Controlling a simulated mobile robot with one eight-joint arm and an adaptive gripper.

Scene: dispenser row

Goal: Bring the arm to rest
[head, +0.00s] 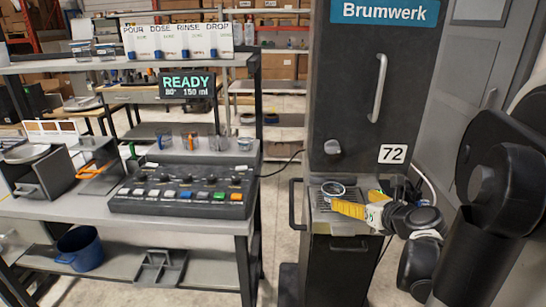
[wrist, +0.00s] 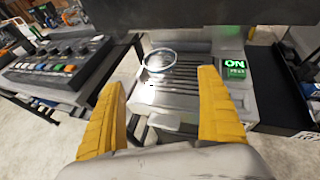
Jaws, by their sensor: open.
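My gripper (wrist: 160,105) is open, with its two yellow fingers spread apart and nothing between them that they touch. In the head view my gripper (head: 340,203) is at the front of the dark Brumwerk machine (head: 345,100), over its slatted drip tray (head: 322,204). A clear round vessel with a pale blue rim (head: 333,189) stands on the tray, just beyond the fingers. It also shows in the wrist view (wrist: 159,61). My arm reaches in from the right.
A green ON display (wrist: 234,66) is lit beside the tray. To the left is a bench with a button panel (head: 182,191), a READY display (head: 187,85), small glasses and an orange-handled bin. A blue pot (head: 80,249) sits on the lower shelf. Open floor lies between bench and machine.

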